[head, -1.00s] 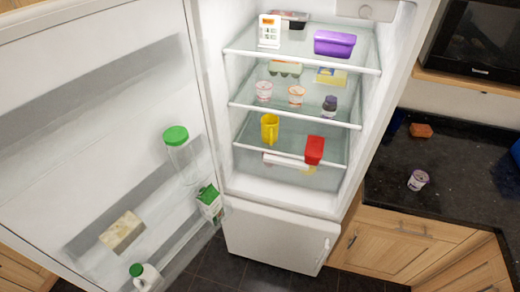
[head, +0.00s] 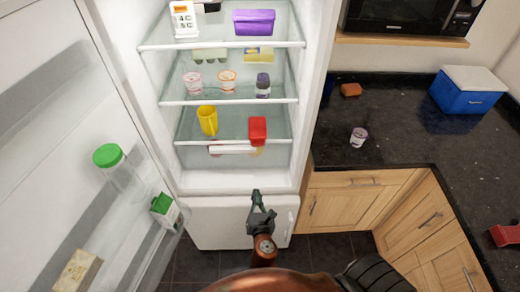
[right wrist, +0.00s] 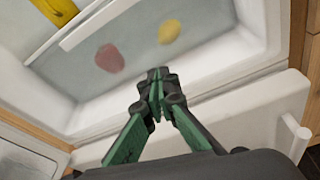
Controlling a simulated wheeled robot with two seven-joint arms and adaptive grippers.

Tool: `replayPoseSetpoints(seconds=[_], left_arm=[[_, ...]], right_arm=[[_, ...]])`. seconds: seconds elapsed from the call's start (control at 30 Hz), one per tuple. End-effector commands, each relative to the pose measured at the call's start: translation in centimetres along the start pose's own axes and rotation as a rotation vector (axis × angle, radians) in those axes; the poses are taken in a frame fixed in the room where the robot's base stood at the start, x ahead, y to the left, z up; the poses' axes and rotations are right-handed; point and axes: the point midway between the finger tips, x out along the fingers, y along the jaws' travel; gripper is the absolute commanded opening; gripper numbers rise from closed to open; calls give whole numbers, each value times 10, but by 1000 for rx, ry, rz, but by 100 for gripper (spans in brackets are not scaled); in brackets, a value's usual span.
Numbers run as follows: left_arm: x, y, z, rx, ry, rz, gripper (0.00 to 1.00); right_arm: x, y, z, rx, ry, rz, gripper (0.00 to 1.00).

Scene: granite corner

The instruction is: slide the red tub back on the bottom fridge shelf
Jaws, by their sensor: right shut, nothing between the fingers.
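The red tub (head: 257,130) stands at the front edge of the bottom glass shelf (head: 226,142), on its right side, in the head view. My right gripper (head: 257,197) is shut and empty, in front of the fridge and below the tub. In the right wrist view the gripper (right wrist: 157,78) points toward the fridge's lower part; the tub is not clearly visible there. My left gripper is not in view.
The fridge door (head: 60,150) stands open at the left, holding a green-lidded jar (head: 118,170) and a carton (head: 166,211). Shelves above hold a purple tub (head: 254,22) and several cups. The counter at the right bears a blue cooler (head: 468,92).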

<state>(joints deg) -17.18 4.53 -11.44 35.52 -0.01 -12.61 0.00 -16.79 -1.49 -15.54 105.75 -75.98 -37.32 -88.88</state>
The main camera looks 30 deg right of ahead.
Motion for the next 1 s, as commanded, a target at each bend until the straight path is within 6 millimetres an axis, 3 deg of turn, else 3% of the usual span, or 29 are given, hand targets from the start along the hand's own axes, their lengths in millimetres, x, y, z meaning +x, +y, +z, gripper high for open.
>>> replayPoseSetpoints(seconds=[0.03, 0.1, 0.23, 0.33, 0.47, 1.0], left_arm=[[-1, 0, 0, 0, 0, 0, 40], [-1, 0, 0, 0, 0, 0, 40], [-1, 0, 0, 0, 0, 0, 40], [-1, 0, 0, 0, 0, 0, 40], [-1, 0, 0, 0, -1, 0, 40], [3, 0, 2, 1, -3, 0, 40]], right_arm=[[-9, 6, 38, -66, -74, -6, 0], [-20, 12, 76, -149, -153, -21, 0], [-34, 15, 116, -234, -234, -49, 0], [-33, 16, 126, -256, -254, -57, 0], [-17, 16, 131, -257, -256, -57, 0], [82, 13, 155, -255, -252, -56, 0]])
